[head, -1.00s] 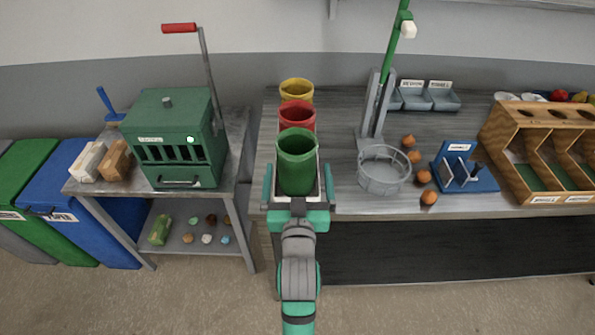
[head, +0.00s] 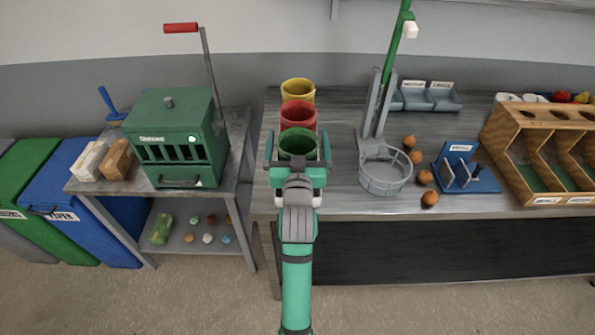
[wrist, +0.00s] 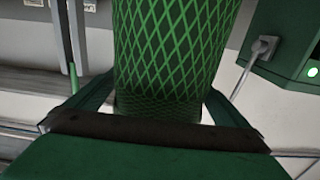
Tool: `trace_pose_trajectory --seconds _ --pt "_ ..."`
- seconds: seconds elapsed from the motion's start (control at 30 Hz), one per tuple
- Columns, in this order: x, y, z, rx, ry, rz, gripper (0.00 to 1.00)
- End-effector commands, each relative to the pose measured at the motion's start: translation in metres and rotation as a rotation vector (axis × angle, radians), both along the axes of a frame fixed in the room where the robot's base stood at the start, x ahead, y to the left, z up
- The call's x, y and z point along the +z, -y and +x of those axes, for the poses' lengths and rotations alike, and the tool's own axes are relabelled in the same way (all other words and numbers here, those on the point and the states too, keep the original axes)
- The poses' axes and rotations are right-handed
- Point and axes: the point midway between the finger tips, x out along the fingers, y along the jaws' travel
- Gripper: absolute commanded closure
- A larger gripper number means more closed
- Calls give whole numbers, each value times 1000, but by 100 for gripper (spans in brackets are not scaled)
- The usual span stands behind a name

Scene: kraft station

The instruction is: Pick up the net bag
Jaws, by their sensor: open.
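The net bag that my gripper faces is a green, open-topped tube (head: 297,142), the front one of a row of three. In the wrist view it is a green diamond mesh (wrist: 172,45) and stands upright between my fingers. My gripper (head: 297,150) is open, with one finger on each side of the green bag. I cannot tell whether either finger touches it. The gripper body hides the bag's lower part in the head view.
A red tube (head: 298,114) and a yellow tube (head: 298,91) stand close behind the green one. To the left is a green machine (head: 168,110) with a lever. To the right are a wire basket (head: 385,182) and several brown balls (head: 425,177) on the bench (head: 345,205).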

Motion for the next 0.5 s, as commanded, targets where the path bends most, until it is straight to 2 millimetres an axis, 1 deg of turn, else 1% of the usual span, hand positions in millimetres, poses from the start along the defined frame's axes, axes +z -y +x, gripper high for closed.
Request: trace_pose_trajectory --seconds 0.03,0.1,0.37,0.47,0.5 --pt "0 0 6 0 0 0 0" --pt "0 1 10 -1 0 0 0" --pt "0 -5 12 8 0 0 0" --pt "0 -6 12 9 0 0 21" --pt "0 -6 12 8 0 0 31"
